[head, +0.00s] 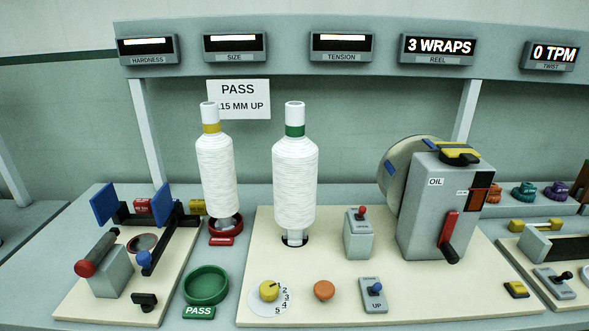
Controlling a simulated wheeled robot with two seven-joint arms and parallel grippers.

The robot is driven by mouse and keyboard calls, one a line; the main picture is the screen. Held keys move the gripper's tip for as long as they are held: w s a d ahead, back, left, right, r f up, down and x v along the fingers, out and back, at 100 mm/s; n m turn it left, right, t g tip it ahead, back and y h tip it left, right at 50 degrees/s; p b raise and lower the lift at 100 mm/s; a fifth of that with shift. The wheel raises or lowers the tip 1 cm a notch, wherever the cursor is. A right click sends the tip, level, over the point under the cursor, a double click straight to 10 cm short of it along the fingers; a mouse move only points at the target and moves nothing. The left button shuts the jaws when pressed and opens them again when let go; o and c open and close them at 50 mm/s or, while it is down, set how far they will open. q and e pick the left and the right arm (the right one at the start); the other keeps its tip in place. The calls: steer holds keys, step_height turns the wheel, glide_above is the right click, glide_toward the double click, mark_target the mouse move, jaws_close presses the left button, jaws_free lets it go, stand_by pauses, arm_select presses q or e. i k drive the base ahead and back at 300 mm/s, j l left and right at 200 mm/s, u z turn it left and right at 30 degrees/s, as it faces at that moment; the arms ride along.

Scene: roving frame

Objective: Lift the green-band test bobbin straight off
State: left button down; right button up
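The green-band bobbin (295,180) stands upright near the middle of the head view. It has white wound thread, a green band near the top and a white top end. Its lower end meets a small grey fitting with a dark ring (295,241) on a cream board (345,286). Whether it is fully seated cannot be told. Neither of my grippers is in view, and nothing is seen holding the bobbin.
A yellow-band bobbin (216,178) stands close on the left, over a red ring (226,229). A grey reel machine (440,195) with a crank is on the right. A green round dish (206,285) marked PASS is at front left. A display rail (280,37) runs overhead.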

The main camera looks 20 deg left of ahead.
mark_target(294, 157)
steer(key=j+u, duration=0.1)
steer(key=j, duration=0.35)
steer(key=i+j, duration=0.15)
steer(key=j, duration=0.3)
steer(key=j+u, duration=0.15)
steer(key=j, duration=0.3)
steer(key=i+j, duration=0.2)
steer(key=j, duration=0.25)
steer(key=i+j+u, duration=0.15)
steer(key=j, duration=0.25)
steer(key=k+j, duration=0.05)
